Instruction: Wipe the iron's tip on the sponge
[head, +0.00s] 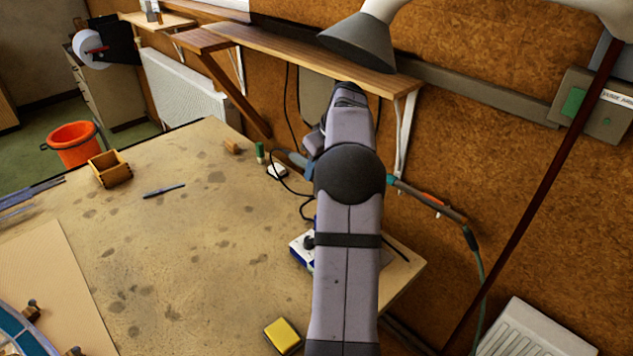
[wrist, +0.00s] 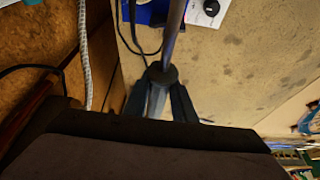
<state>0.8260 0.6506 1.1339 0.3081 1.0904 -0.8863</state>
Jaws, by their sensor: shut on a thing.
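My gripper (wrist: 160,95) is shut on the iron (wrist: 172,35). In the wrist view, the iron's grey shaft runs up between the dark fingers, with a black collar at them. The far end of the shaft leaves the top of that view, so I cannot see the tip. In the head view, my arm hides most of the gripper, which is well away from the sponge. The sponge is outside the wrist view.
A blue and white station (head: 301,250) stands left of my arm, with black cable nearby. A lamp (head: 360,42) hangs above. The middle of the workbench (head: 190,250) is clear.

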